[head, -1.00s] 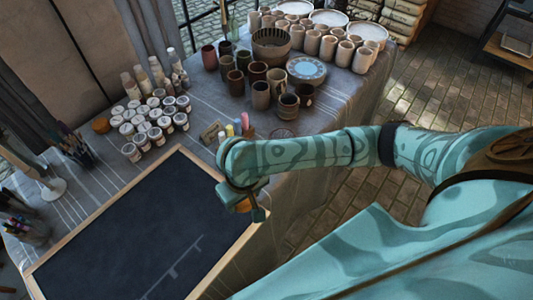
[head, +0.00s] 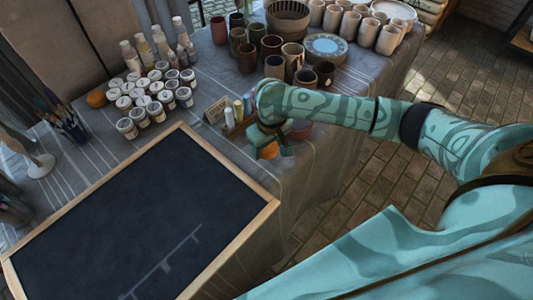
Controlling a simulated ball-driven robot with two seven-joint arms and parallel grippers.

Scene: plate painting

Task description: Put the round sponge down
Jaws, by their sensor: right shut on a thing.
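My right gripper (head: 271,147) reaches in from the right and is shut on a small orange piece, which I take to be the round sponge (head: 269,151). Most of the sponge is hidden by the teal fingers. They are above the table near its right edge, beside the chalk holder and beyond the top right corner of the framed blackboard. I cannot tell whether the sponge touches the table. My left gripper is not in view.
The blackboard (head: 145,215) fills the near table. A chalk holder (head: 239,125) with coloured sticks and a small card stands left of the gripper. Paint jars (head: 157,92) and an orange round thing (head: 96,98) are at left. Cups (head: 292,57) and a blue plate (head: 326,46) stand behind.

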